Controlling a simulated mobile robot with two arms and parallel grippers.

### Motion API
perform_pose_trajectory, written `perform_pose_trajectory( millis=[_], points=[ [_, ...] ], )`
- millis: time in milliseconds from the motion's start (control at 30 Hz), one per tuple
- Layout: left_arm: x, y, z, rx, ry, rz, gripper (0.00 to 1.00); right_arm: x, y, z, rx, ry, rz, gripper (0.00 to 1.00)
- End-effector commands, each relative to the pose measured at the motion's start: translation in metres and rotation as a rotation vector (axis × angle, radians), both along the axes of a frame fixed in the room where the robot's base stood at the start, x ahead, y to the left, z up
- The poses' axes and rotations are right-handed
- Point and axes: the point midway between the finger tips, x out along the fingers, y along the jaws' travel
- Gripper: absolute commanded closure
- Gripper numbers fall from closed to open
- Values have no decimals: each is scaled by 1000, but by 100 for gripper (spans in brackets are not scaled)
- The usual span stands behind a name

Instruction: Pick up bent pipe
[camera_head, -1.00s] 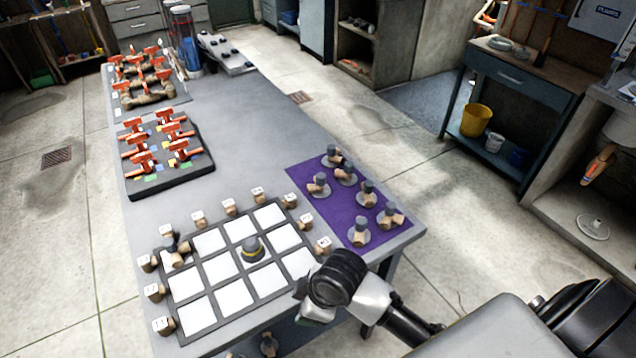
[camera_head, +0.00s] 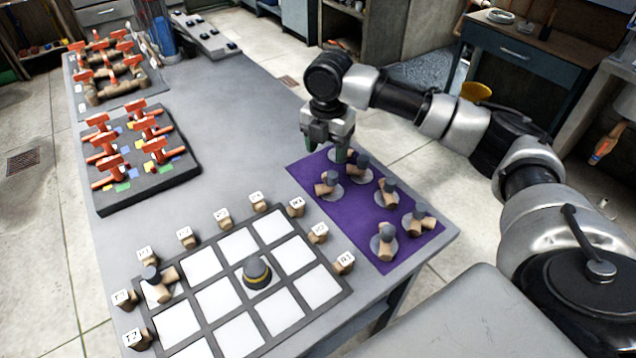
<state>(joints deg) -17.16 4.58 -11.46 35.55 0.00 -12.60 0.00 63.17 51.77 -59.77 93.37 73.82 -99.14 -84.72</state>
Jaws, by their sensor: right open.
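Several bent pipes, copper-coloured with grey ends, stand on a purple mat (camera_head: 345,215) at the table's right side. One bent pipe (camera_head: 328,184) is at the mat's far left, another (camera_head: 360,165) at its far edge, and others (camera_head: 387,192) stand nearer. A further bent pipe (camera_head: 160,286) sits on a white cell of the grid board (camera_head: 205,325). My right gripper (camera_head: 326,148) is open and points down over the far end of the mat, close to the two far pipes. It partly hides that area, and I cannot tell whether it touches one. My left gripper is out of view.
A dark tray of orange-handled valves (camera_head: 150,185) lies to the left. The middle of the grey table (camera_head: 235,120) is clear.

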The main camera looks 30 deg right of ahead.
Motion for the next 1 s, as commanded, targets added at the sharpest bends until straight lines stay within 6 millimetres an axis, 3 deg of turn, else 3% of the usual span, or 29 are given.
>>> perform_pose_trajectory(
  millis=[167,400,633,1000],
  points=[
    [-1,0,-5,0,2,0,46,3,-13,-1,3,7,14,41],
    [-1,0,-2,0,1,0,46,3,-13,-37,4,7,14,41],
    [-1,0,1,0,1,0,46,1,-14,-54,3,7,15,41],
    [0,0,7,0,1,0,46,-2,-18,-99,2,4,15,41]
  ],
)
